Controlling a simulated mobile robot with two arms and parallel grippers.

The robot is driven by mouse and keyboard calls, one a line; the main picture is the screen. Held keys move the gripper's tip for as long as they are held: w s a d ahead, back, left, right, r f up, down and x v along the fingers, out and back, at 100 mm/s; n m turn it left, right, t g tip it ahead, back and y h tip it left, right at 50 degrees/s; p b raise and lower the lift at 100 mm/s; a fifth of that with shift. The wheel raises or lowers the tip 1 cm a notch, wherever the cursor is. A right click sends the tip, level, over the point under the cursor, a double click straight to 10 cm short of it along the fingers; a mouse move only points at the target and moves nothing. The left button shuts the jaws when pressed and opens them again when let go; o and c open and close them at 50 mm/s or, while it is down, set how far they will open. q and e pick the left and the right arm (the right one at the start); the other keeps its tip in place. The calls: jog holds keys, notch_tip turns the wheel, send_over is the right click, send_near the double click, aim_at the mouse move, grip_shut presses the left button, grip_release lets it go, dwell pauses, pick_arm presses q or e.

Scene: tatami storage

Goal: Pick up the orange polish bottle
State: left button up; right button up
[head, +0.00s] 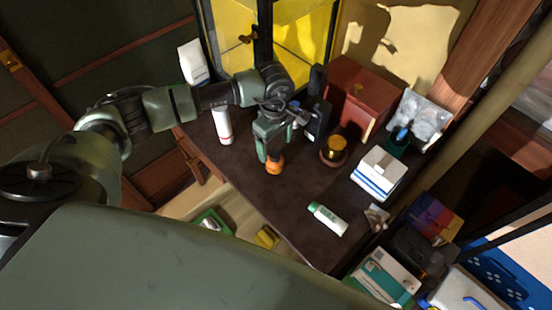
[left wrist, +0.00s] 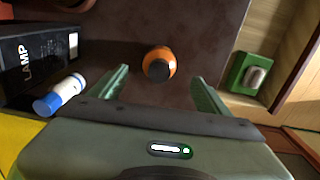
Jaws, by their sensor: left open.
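The orange polish bottle (head: 275,164) stands on the dark table (head: 270,210), near its left front edge in the head view. It is small and orange with a dark cap. In the left wrist view the bottle (left wrist: 159,64) lies ahead of and between the two green fingers, seen from above. My left gripper (head: 275,155) is open and empty, its fingers just above and around the bottle's position in the head view; I cannot tell whether they touch it. My right gripper is not in view.
A white bottle with a red band (head: 222,126) stands left of the gripper. A black lamp box (left wrist: 35,62) and a blue-capped white bottle (left wrist: 60,94) are close on the other side. A green-capped tube (head: 328,219) lies farther right. The table front is mostly clear.

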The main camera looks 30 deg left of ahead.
aim_at(274, 154)
pick_arm(q)
notch_tip(274, 154, down, 2)
jog(key=shift+s+p, duration=0.1)
jog(key=shift+p, duration=0.55)
notch_tip(274, 154, down, 3)
jog(key=shift+a+r, duration=0.1)
jog(key=shift+f+p, duration=0.3)
jog(key=shift+f, duration=0.1)
jog(key=shift+c, duration=0.4)
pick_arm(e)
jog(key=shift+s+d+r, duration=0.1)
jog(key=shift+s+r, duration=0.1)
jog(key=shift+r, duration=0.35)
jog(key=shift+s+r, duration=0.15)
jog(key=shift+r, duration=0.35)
pick_arm(q)
jog(key=c, duration=1.5)
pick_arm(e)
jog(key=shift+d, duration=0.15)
